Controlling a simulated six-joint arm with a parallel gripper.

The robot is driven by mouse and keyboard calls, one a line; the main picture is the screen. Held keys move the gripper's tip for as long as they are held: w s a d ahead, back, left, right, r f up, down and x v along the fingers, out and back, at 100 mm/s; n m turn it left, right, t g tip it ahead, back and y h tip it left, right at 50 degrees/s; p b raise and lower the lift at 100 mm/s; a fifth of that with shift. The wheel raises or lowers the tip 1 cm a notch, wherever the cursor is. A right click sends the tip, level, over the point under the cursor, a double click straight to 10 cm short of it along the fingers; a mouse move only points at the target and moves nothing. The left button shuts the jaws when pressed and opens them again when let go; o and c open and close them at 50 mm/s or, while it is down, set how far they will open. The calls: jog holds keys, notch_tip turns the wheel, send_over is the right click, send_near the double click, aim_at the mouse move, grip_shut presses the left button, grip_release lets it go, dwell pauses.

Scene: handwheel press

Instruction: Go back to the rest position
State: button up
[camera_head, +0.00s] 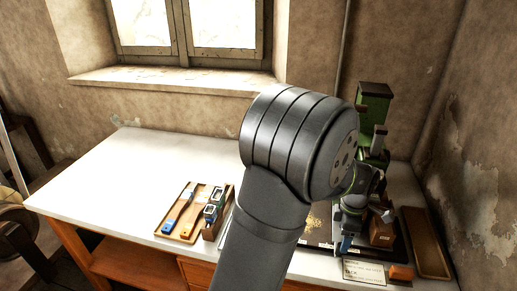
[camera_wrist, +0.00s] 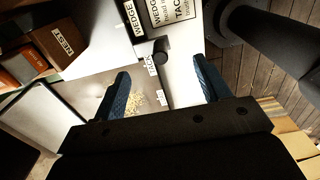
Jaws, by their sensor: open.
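My gripper (camera_wrist: 161,67) is open in the wrist view, its two blue fingers spread wide apart with nothing held between them. In the head view only a small blue part of my gripper (camera_head: 346,243) shows, low over the right end of the table. My large grey arm link fills the middle of that view and hides part of the table. The green press (camera_head: 374,112) stands upright behind the gripper, partly hidden by my arm. A brown block (camera_head: 381,231) is close to the right of the gripper; a labelled brown block (camera_wrist: 58,43) shows in the wrist view.
A wooden tray (camera_head: 163,232) with several tools lies left of my arm. An empty brown tray (camera_head: 427,243) lies far right. A white card (camera_head: 363,272) and an orange block (camera_head: 400,272) sit at the front edge. Yellowish bits (camera_wrist: 134,101) lie below the fingers. The table's left is clear.

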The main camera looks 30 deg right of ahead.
notch_tip(320, 180, down, 7)
jog(key=shift+r, duration=0.15)
jog(key=shift+w+a, duration=1.7)
jog(key=shift+s, duration=0.1)
